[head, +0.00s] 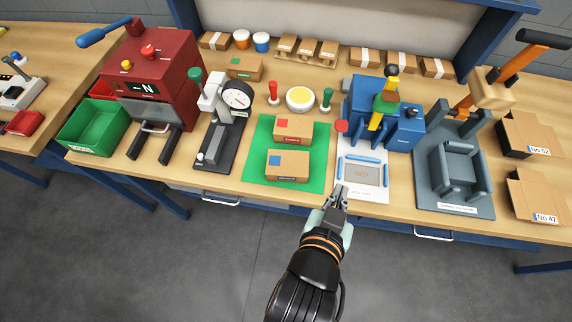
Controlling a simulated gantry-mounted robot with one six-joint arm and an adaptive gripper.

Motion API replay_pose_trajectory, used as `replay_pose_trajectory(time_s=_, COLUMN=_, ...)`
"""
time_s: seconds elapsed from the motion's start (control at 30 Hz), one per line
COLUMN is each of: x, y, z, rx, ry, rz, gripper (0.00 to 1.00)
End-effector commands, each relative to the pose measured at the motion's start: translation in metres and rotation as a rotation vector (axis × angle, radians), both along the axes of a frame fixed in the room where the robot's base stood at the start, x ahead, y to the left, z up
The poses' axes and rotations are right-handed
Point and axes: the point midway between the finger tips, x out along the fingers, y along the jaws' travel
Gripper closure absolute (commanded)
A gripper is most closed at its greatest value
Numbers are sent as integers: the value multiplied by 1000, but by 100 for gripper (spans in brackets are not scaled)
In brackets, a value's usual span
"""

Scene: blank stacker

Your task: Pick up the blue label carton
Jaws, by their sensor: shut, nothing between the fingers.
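The blue label carton (288,166) is a brown box with a blue square on its top. It sits on the front part of a green mat (257,134). A similar carton with a red label (292,131) stands just behind it on the same mat. My gripper (339,189) is shut and empty. In the picture it is to the right of and slightly below the blue label carton, apart from it, over the front edge of a white board.
A dial gauge stand (222,125) is left of the mat. The white board (372,189) and a blue machine (390,110) are to the right. A grey fixture (458,167) stands farther right.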

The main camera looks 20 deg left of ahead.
Motion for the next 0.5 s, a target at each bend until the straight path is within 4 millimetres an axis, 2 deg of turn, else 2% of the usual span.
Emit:
replay_pose_trajectory(time_s=0.2, x=0, y=0, z=0, rx=0, ry=0, rz=0, gripper=100)
replay_pose_trajectory(time_s=0.27, x=0, y=0, z=0, rx=0, ry=0, rz=0, gripper=92)
replay_pose_trajectory(time_s=0.5, x=0, y=0, z=0, rx=0, ry=0, rz=0, gripper=52)
